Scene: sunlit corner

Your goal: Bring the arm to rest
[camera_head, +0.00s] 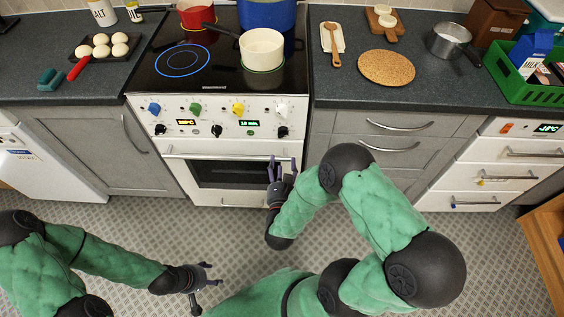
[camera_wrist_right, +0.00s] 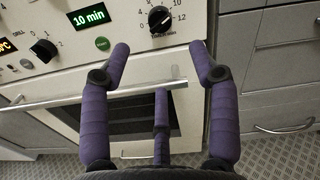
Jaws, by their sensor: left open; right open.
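My right gripper (camera_head: 281,167) is open and empty in front of the oven's upper right part, below the control panel. In the right wrist view its purple fingers (camera_wrist_right: 160,65) are spread, with the oven door handle (camera_wrist_right: 90,95) behind them. I cannot tell whether they touch it. My right arm, in green sleeves, is bent. My left gripper (camera_head: 207,285) is open and empty, low over the tiled floor at the lower left. The oven (camera_head: 230,147) has its door shut.
A white pot (camera_head: 262,45) stands on the stove, with a red pan (camera_head: 196,14) and a blue pot (camera_head: 266,14) behind. A green crate (camera_head: 520,88) is on the right counter. A wooden piece (camera_head: 545,240) stands at lower right.

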